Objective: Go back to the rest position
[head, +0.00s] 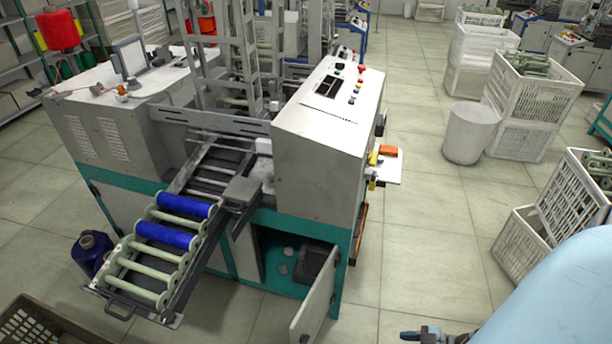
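The winding machine (318,122) stands in the middle, with a grey top and green lower frame. A sloped rack (137,290) comes out of its front and holds several pale green bobbins and two wound with blue (168,235). My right arm shows as a large pale blue shape at the lower right. A small grey part with a blue tip, which looks like my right gripper (426,336), is cut off by the bottom edge. Whether it is open or shut does not show. It is apart from the machine. My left gripper is out of view.
A cabinet door (314,309) hangs open at the machine's lower front. White crates (533,90) and a white bin (471,133) stand at right.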

